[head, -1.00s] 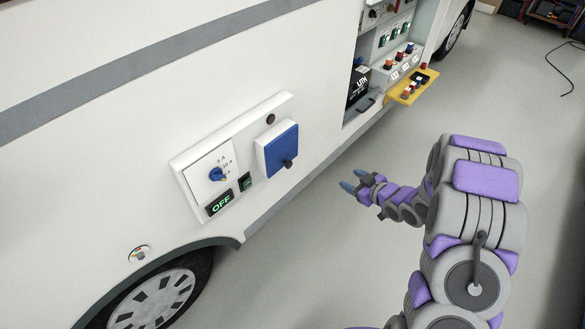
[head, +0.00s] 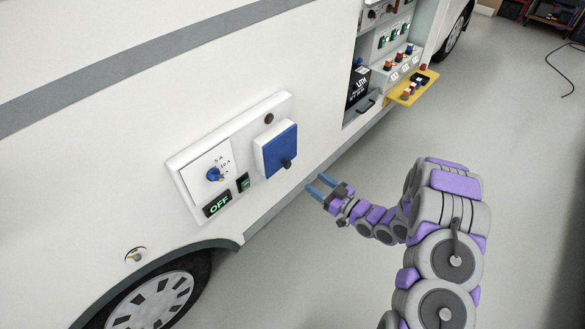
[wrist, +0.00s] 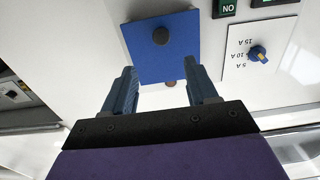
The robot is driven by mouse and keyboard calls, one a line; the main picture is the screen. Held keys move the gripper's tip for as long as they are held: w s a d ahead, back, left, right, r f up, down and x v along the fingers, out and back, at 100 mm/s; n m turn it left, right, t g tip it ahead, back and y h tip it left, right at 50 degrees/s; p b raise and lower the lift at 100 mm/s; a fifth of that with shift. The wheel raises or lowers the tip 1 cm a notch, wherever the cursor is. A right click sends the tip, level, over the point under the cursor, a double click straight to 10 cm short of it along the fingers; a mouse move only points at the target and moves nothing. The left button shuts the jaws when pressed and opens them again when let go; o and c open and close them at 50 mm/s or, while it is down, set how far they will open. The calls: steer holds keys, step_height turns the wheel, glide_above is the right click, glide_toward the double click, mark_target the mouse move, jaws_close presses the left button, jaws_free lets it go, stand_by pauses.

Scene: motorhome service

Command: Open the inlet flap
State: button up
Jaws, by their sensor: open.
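The blue inlet flap (head: 279,152) is closed on the white panel of the motorhome's side. A dark round knob (head: 287,163) sits near its lower edge in the head view. The flap also shows in the wrist view (wrist: 180,50), with its knob (wrist: 160,36) near the edge at the top of the picture. My gripper (head: 317,187) is open and empty, to the right of and below the flap in the head view, apart from it. In the wrist view its two blue fingers (wrist: 162,85) point towards the flap.
Left of the flap are a blue dial (head: 214,174) and a green-lit OFF display (head: 217,204). A small green-lit switch (head: 243,183) is beside them. An open bay with a yellow tray (head: 410,88) juts out further along.

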mark_target(289, 166)
steer(key=b+x, duration=0.2)
steer(key=x, duration=1)
steer(key=shift+s, duration=0.1)
jaws_close()
